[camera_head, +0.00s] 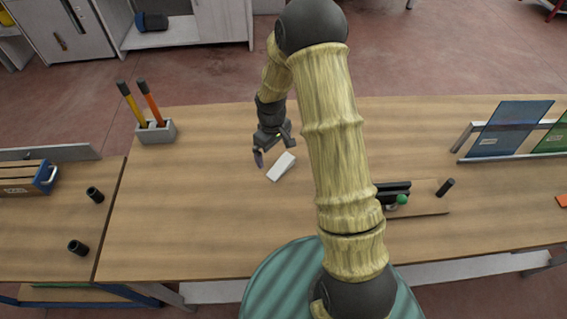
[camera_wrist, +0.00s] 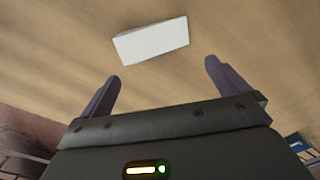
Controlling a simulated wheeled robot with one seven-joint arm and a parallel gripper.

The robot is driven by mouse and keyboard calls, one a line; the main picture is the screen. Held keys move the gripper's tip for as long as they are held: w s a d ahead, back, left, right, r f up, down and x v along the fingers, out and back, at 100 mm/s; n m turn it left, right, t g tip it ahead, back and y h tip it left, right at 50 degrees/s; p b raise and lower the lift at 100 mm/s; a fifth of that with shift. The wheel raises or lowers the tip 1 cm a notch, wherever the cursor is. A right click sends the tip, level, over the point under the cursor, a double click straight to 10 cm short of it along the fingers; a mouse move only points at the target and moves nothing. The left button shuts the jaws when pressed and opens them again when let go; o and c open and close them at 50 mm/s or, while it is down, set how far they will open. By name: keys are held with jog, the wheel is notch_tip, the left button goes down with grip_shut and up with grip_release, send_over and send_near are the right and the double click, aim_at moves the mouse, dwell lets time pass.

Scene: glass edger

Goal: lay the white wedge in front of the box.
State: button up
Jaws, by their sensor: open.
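The white wedge (camera_head: 281,167) lies on the wooden table top, just in front of my gripper in the head view. In the wrist view the wedge (camera_wrist: 151,40) lies beyond the fingertips, between their lines, and apart from them. My gripper (camera_head: 274,151) is open and empty, with its fingers spread above the table; it also shows in the wrist view (camera_wrist: 163,78). A wooden box (camera_head: 25,181) with a blue handle part stands at the far left. A small grey box-like holder (camera_head: 157,133) stands at the back left. I cannot tell which is the task's box.
The holder has two tools, yellow and orange, upright in it. Two dark cylinders (camera_head: 95,194) (camera_head: 78,247) stand on the left table. A board (camera_head: 420,198) with dark bars and a green knob lies right of my arm. Blue glass (camera_head: 502,128) stands in a rack. The table's left-middle is clear.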

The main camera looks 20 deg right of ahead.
aim_at(277, 163)
jog(key=shift+f, duration=0.15)
jog(key=shift+s+f, duration=0.15)
jog(key=shift+f, duration=0.1)
jog(key=shift+s+d+f+p, duration=0.15)
jog(key=shift+f+p, duration=0.3)
jog(key=shift+f, duration=0.7)
jog(key=shift+s+d+f+p, duration=0.15)
jog(key=shift+f+p, duration=0.3)
jog(key=shift+f, duration=0.65)
jog(key=shift+w, duration=0.1)
jog(key=c, duration=0.8)
jog(key=shift+r, duration=0.15)
notch_tip(277, 163, up, 10)
jog(key=shift+f+b, duration=0.1)
jog(key=shift+b, duration=0.85)
